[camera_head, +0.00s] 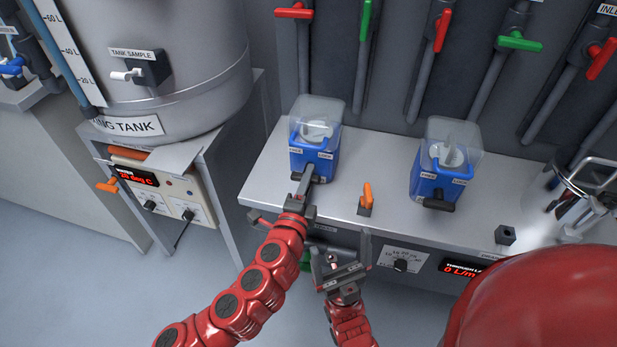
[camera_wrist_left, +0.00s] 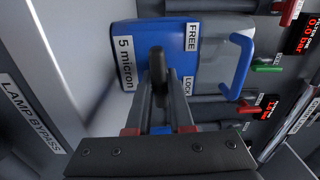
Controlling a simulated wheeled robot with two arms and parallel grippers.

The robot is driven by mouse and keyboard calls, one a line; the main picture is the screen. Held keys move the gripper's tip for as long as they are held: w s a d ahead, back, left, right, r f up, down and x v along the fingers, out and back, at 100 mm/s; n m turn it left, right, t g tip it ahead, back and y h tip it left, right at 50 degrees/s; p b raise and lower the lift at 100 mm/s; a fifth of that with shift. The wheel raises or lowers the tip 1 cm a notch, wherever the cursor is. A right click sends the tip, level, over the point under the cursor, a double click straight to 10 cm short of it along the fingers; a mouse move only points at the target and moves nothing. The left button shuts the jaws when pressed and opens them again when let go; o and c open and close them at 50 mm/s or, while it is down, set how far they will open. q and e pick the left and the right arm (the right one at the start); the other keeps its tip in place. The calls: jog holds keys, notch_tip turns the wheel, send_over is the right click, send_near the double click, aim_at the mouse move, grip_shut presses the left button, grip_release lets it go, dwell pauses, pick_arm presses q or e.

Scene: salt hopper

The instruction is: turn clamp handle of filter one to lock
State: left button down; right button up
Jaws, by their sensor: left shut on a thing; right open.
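A blue filter housing (camera_head: 311,160) with a clear cover stands at the left of the bench. FREE and LOCK labels are on its front. My left gripper (camera_head: 306,180) reaches its front and is shut on the black clamp handle (camera_wrist_left: 157,66), seen in the left wrist view. There the blue housing (camera_wrist_left: 215,60) also carries a "5 micron" label, and the handle's end shows between the fingers, left of FREE and LOCK. The handle is mostly hidden in the head view. My right gripper (camera_head: 338,268) is open and empty, below the bench's front edge.
A second blue filter housing (camera_head: 430,180) with a black handle (camera_head: 438,202) stands to the right. A small orange lever (camera_head: 367,194) stands between the housings. Pipes with red and green valves line the back. A large tank (camera_head: 160,50) is at left.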

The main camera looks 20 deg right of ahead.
dwell(0.5)
pick_arm(q)
jog(key=c, duration=0.8)
grip_release()
jog(key=p+v, duration=0.4)
jog(key=v, duration=1.3)
jog(key=shift+a, duration=0.2)
jog(key=shift+s, duration=0.15)
